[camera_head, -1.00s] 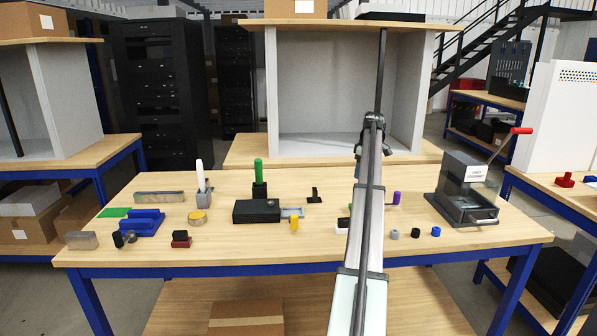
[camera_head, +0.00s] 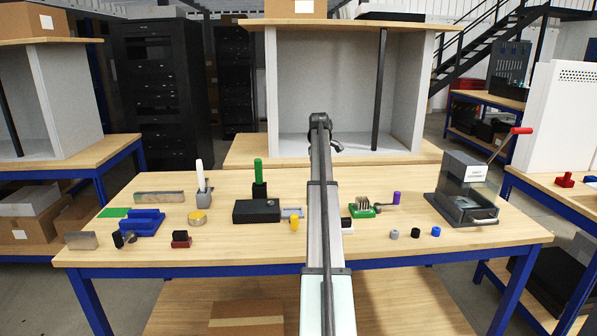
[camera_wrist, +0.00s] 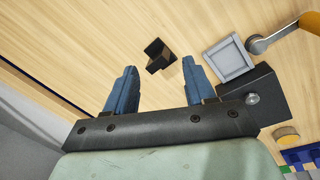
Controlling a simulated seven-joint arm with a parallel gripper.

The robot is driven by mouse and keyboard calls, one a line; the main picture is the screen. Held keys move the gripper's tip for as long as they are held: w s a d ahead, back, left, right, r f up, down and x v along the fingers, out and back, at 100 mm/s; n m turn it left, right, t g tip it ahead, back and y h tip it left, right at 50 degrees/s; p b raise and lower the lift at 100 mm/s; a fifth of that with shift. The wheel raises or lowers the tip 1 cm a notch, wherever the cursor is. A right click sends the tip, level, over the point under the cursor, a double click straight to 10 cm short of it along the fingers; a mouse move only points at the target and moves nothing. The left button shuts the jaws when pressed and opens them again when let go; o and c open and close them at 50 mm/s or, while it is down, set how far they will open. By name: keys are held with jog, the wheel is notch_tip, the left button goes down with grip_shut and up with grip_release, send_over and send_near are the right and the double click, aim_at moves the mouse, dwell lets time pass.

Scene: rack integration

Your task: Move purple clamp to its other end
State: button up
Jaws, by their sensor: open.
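The purple clamp (camera_head: 397,198) shows in the head view as an upright purple handle on a grey bar, right of my arm and beside a green block holding grey pins (camera_head: 362,208). It does not show in the wrist view. My gripper (camera_wrist: 159,65) is open in the wrist view, with two blue fingers apart and nothing between them, above the table. A small black bracket (camera_wrist: 157,55) lies on the table just past the fingertips. In the head view my arm hides the gripper.
In the wrist view, a grey square fixture (camera_wrist: 230,60), a black box (camera_wrist: 270,96) and an orange-yellow handle (camera_wrist: 309,22) lie to the right. In the head view, a lever press (camera_head: 465,190) stands right of the clamp. Small grey, black and blue caps (camera_head: 415,233) lie in front.

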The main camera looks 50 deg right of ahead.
jog(key=w+a+h, duration=0.1)
jog(key=w+a, duration=0.5)
jog(key=w, duration=0.1)
jog(key=shift+n+g, duration=0.3)
jog(key=shift+g, duration=0.1)
dwell(0.3)
